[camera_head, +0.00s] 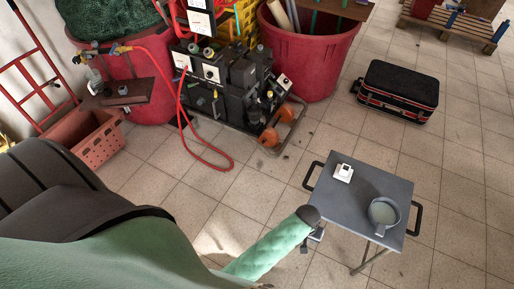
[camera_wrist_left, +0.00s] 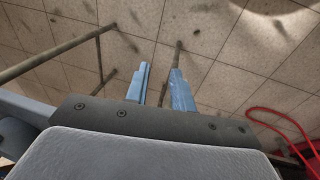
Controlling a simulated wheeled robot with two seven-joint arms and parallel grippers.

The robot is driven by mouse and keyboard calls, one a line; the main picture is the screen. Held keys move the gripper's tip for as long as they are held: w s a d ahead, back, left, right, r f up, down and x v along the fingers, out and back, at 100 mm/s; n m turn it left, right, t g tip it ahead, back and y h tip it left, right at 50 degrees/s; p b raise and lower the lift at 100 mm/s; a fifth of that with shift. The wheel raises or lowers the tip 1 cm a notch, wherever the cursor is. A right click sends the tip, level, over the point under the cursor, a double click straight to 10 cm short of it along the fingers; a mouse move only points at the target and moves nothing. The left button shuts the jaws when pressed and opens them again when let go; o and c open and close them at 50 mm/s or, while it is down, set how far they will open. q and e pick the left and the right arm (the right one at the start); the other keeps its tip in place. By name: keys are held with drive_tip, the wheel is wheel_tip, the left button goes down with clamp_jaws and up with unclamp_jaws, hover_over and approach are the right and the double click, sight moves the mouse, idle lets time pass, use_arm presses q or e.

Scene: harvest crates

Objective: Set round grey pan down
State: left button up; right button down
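The round grey pan (camera_head: 384,212) rests on the right part of a small grey table (camera_head: 350,192). It looks upright, and no gripper touches it. My left gripper (camera_head: 314,236) is beside the table's lower left edge, apart from the pan, and is partly hidden by my dark wrist. In the left wrist view its two blue fingers (camera_wrist_left: 162,80) stand apart with nothing held between them. The pan is not in the left wrist view. My right gripper is in neither view.
A white square object (camera_head: 343,173) sits on the table's upper left. The table has black side handles (camera_head: 415,218) and thin metal legs (camera_wrist_left: 60,58). A black case (camera_head: 398,88), red tub (camera_head: 310,58) and machine with a red hose (camera_head: 208,160) stand behind. Tiled floor between is clear.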

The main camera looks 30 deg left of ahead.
use_arm(q)
drive_tip(key=s+a+f+m, duration=0.1)
drive_tip(key=s+a+f, duration=0.2)
drive_tip(key=s+a, duration=0.4)
drive_tip(key=s+a+f+m+y, duration=0.1)
drive_tip(key=s+a+f, duration=0.3)
drive_tip(key=s+a, duration=0.3)
drive_tip(key=s, duration=0.3)
drive_tip(key=shift+s+a+f+t, duration=0.15)
drive_tip(key=shift+s+a+t, duration=0.15)
drive_tip(key=shift+s+t, duration=0.1)
